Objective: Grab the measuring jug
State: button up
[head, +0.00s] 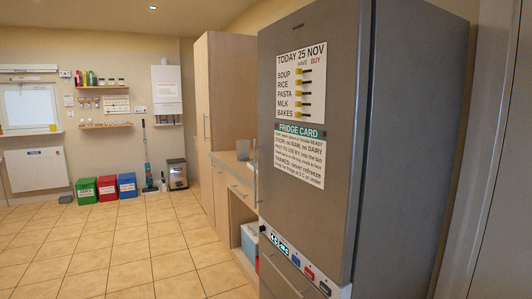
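No measuring jug can be made out for certain. A small greyish vessel (243,149) stands on the wooden counter (228,161), just left of the fridge's edge; it is too small to tell whether it is the jug. The fridge hides the right part of the counter. My gripper is not in view.
A tall grey fridge (343,95) with notices stands close on the right. Beyond it are the counter and a tall wooden cupboard (224,100). Green, red and blue bins (107,187) line the far wall. The tiled floor (130,250) at left is clear.

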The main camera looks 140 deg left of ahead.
aim_at(243, 146)
jog(key=u, duration=4.5)
jog(key=i+j+u, duration=0.4)
jog(key=i, duration=0.7)
jog(key=i+l+u, duration=0.1)
jog(key=i+u, duration=0.15)
jog(key=i, duration=0.7)
jog(key=i+z, duration=0.15)
jog(key=i, duration=0.4)
jog(key=i+j+z, duration=0.15)
jog(key=i, duration=0.35)
jog(key=i+j+z, duration=0.15)
jog(key=i, duration=0.4)
jog(key=i+j+z, duration=0.2)
jog(key=i+z, duration=0.2)
jog(key=i+j+z, duration=0.25)
jog(key=z, duration=0.2)
jog(key=i+j+z, duration=0.2)
jog(key=j+z, duration=0.2)
jog(key=i+j+z, duration=0.2)
jog(key=j+z, duration=0.2)
jog(key=i+j+z, duration=0.15)
jog(key=j+z, duration=0.15)
jog(key=j, duration=0.25)
jog(key=j+z, duration=0.25)
jog(key=j, duration=0.25)
jog(key=i+j, duration=0.05)
